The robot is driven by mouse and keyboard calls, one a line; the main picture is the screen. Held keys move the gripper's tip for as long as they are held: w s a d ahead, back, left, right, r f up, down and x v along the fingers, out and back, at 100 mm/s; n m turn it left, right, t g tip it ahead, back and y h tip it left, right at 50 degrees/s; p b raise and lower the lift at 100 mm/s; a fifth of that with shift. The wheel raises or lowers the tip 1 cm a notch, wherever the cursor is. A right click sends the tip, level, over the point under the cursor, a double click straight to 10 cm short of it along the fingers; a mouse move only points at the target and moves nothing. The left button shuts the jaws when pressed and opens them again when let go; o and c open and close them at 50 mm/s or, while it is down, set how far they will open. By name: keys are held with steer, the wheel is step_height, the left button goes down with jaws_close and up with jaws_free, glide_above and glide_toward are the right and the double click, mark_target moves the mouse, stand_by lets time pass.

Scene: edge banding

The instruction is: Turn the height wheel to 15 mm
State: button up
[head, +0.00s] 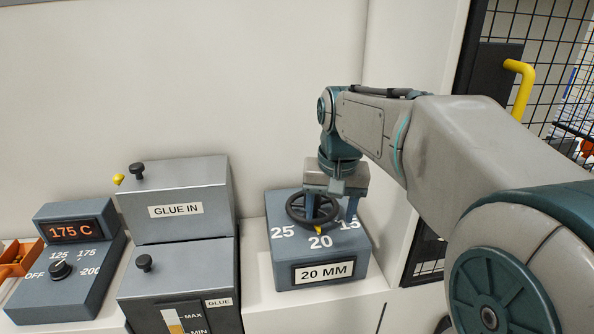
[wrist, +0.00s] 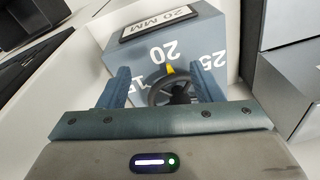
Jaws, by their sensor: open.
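The height wheel (head: 313,208) is a dark spoked handwheel on top of a blue-grey box (head: 284,250). Its yellow pointer (head: 318,231) points at the 20 mark, between 25 on the left and 15 on the right. The box's front plate (head: 324,271) reads 20 MM. In the wrist view the wheel (wrist: 172,87) and yellow pointer (wrist: 170,69) also show. My gripper (head: 332,210) is over the wheel, pointing down. Its fingers are spread on either side of the wheel, with nothing clamped; part of the wheel is hidden behind the gripper body in the wrist view.
Left of the box stand the grey GLUE IN unit (head: 180,198) and a glue level box (head: 180,285) with black knobs. Further left is a temperature control (head: 72,262) showing 175 C. A mesh door with a yellow handle (head: 520,88) is at the right.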

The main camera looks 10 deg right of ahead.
steer(key=w+r+m+g+p, duration=0.1)
steer(key=w+r+p, duration=0.1)
steer(key=w+r, duration=0.35)
steer(key=w+r+m+p, duration=0.2)
steer(key=w+r, duration=0.1)
steer(key=w, duration=0.5)
step_height(320, 180, down, 14)
steer(key=shift+s+a+r+p, duration=0.1)
steer(key=shift+a+r+p, duration=0.05)
steer(key=shift+r+p, duration=0.15)
steer(key=c, duration=1)
